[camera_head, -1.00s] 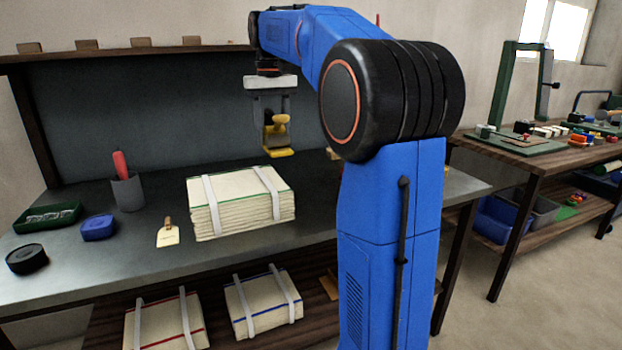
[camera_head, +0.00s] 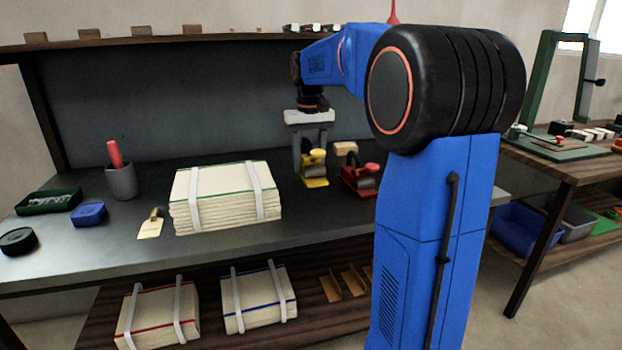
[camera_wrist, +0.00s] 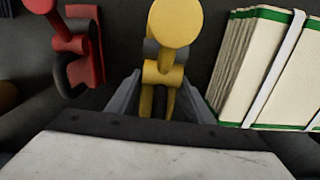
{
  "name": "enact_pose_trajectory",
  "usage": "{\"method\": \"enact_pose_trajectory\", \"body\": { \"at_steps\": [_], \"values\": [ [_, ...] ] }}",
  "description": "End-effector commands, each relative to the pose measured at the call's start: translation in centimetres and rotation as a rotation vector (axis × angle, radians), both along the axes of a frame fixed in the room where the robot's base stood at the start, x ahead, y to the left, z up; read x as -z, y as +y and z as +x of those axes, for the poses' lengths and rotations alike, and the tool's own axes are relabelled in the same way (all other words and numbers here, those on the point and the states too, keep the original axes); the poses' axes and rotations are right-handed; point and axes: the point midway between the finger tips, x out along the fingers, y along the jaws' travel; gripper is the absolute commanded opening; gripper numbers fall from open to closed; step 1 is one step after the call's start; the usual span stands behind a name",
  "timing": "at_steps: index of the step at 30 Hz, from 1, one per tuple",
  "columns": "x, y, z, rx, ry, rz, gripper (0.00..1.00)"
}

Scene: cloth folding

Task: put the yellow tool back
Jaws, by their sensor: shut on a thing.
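The yellow tool (camera_head: 314,166) has a round knob on top and a flat yellow base. In the head view it is upright at the back of the bench, just left of a red tool of similar shape (camera_head: 360,178). My gripper (camera_head: 311,160) is above it, pointing down, shut on its upper part. In the wrist view the yellow tool (camera_wrist: 168,60) sits between my two fingers (camera_wrist: 163,100), its round knob towards the camera. Whether its base touches the bench top (camera_head: 140,255) I cannot tell. The wrist view also shows the red tool (camera_wrist: 78,50) at left.
A strapped stack of cloth with a green stripe (camera_head: 225,197) lies left of the yellow tool.

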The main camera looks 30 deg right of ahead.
Motion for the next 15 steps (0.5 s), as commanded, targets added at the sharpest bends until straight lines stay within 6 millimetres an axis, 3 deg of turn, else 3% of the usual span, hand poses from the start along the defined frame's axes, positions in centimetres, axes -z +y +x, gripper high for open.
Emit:
{"method": "enact_pose_trajectory", "body": {
  "at_steps": [10, 15],
  "values": [
    [2.1, 0.0, 0.0, 0.0, 0.0, 0.0, 0.0],
    [4.1, 0.0, 0.0, 0.0, 0.0, 0.0, 0.0]
  ]
}}
